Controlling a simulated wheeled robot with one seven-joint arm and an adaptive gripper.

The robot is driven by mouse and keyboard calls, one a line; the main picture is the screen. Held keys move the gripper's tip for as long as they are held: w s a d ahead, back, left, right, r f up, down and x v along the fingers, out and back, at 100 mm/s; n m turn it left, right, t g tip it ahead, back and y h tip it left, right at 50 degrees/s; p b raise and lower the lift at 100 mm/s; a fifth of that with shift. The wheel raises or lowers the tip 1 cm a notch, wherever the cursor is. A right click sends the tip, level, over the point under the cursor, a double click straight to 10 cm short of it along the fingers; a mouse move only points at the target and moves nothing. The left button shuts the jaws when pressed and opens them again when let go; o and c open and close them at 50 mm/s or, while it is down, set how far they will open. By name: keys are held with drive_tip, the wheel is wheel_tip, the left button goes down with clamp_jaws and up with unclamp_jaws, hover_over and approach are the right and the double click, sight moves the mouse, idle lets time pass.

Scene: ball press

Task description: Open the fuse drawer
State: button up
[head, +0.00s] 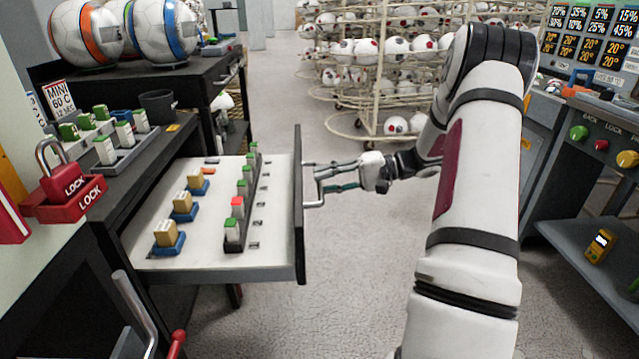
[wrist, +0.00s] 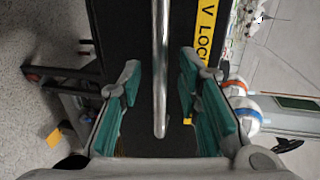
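The fuse drawer (head: 205,262) is pulled out from under the left workbench, its white inside showing in the head view. It holds tan fuses on blue bases (head: 183,205) and a row of grey fuses with green or red tops (head: 238,207). Its metal bar handle (head: 313,204) is on the dark front panel (head: 299,240). My gripper (head: 323,177) is at this handle. In the wrist view my gripper (wrist: 160,75) is open, with a teal-padded finger on each side of the handle (wrist: 160,45) and visible gaps between.
On the left bench are a fuse rack (head: 110,140), a dark cup (head: 157,106) and a red padlock (head: 62,182). Ball racks (head: 385,70) stand at the back. A control console (head: 590,150) is at the right. The floor (head: 345,260) right of the drawer is clear.

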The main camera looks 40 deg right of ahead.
drive_tip(key=v, duration=0.9)
drive_tip(key=shift+s+d, duration=0.25)
drive_tip(key=shift+d, duration=0.1)
drive_tip(key=shift+s+d, duration=0.1)
drive_tip(key=shift+d, duration=0.05)
